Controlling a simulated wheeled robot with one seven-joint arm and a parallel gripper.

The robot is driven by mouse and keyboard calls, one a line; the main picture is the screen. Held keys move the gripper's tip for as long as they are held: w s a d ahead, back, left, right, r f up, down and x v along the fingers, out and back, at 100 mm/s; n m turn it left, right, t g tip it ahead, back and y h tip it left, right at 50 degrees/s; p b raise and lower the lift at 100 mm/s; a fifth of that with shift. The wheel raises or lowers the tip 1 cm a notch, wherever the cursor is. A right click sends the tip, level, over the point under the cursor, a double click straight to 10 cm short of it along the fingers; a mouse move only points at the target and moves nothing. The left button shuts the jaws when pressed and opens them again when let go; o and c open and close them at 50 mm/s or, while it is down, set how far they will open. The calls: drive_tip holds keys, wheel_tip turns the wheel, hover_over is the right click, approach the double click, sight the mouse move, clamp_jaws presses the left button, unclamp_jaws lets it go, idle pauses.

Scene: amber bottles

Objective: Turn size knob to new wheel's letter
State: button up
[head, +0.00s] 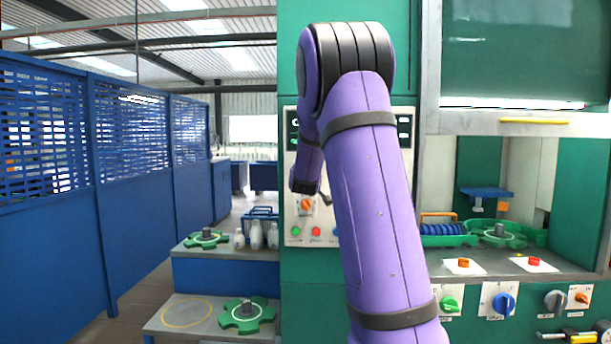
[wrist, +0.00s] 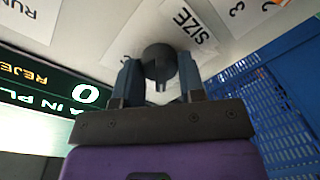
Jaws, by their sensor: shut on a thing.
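The size knob (wrist: 158,58) is a dark round knob on a pale panel in the wrist view, below the printed label "SIZE" (wrist: 187,22). My gripper (wrist: 160,78) has one finger on each side of the knob and is shut on it. A small dark tab on the knob shows between the fingers. I cannot read any letter that the knob points at. In the head view my purple arm reaches to the pale control panel (head: 294,218) and hides much of it; the size knob cannot be made out there. Green wheels stand on the lower step (head: 246,316) and upper step (head: 207,239).
In the wrist view a lit display (wrist: 40,90) is at the left and a blue mesh (wrist: 276,118) at the right. In the head view, an orange knob (head: 307,204) is on the panel, white bottles (head: 256,235) stand below, and another green wheel (head: 498,234) lies right.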

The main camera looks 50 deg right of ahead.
drive_tip(key=shift+f+n, duration=0.1)
drive_tip(key=shift+n, duration=0.4)
drive_tip(key=o, duration=0.9)
drive_tip(key=shift+a, duration=0.1)
drive_tip(key=v, duration=1)
drive_tip(key=shift+s+a, duration=0.25)
drive_tip(key=shift+a, duration=0.05)
